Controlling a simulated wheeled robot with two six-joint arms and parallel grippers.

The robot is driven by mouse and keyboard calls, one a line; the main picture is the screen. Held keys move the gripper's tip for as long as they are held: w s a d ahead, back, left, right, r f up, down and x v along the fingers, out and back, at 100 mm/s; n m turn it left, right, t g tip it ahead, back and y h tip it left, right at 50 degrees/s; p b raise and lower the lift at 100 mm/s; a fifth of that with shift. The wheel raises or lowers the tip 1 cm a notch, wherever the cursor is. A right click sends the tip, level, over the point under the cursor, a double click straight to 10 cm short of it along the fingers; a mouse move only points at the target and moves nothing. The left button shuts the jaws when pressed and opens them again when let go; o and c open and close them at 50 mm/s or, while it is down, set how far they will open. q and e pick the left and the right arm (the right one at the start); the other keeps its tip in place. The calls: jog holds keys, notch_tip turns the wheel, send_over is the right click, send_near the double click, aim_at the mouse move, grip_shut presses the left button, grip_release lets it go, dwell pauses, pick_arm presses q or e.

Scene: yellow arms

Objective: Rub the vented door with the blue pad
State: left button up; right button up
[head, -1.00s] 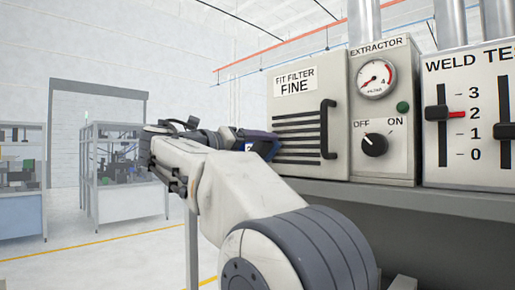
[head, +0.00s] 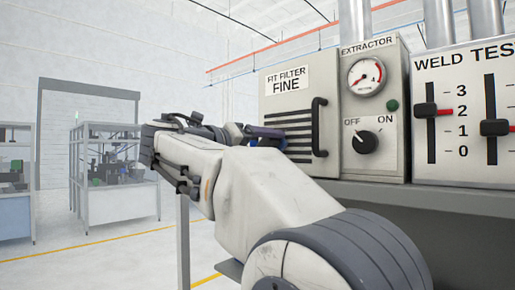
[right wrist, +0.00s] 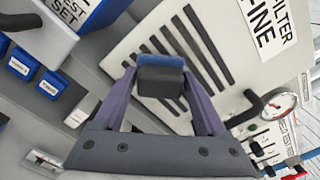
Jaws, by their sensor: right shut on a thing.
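The vented door (head: 300,100) is a pale panel with dark horizontal slots, a black handle and a "FIT FILTER FINE" label. It also fills the upper middle of the right wrist view (right wrist: 140,35). My right gripper (head: 270,137) is in front of the door's left part, over the slots. In the right wrist view its purple fingers are shut on a dark block with a blue face, the blue pad (right wrist: 160,61). The blue face points toward the slots. I cannot tell whether it touches the door. My left gripper is out of view.
Right of the door is the extractor panel with a gauge (head: 367,76) and an off/on knob (head: 365,142), then a weld test panel (head: 465,80) with sliders. A grey ledge (head: 400,195) runs below. Small blue bins (right wrist: 52,84) show at the wrist view's left.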

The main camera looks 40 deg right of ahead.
aim_at(290, 128)
jog(key=shift+s+d, duration=0.15)
jog(key=shift+s, duration=0.65)
jog(key=shift+s+d, duration=0.1)
jog(key=shift+s, duration=0.7)
jog(key=shift+s+r+p, duration=0.1)
jog(key=shift+r+p, duration=0.95)
jog(key=shift+r, duration=0.1)
jog(key=shift+w+a+p, duration=0.15)
jog(key=shift+w+p, duration=0.95)
jog(key=shift+w, duration=0.35)
jog(key=shift+w+f, duration=0.1)
jog(key=shift+w, duration=0.45)
jog(key=shift+w+r+p, duration=0.7)
jog(key=shift+r+p, duration=0.25)
jog(key=shift+p, duration=1.4)
jog(key=shift+s+b, duration=0.35)
jog(key=shift+s, duration=2.35)
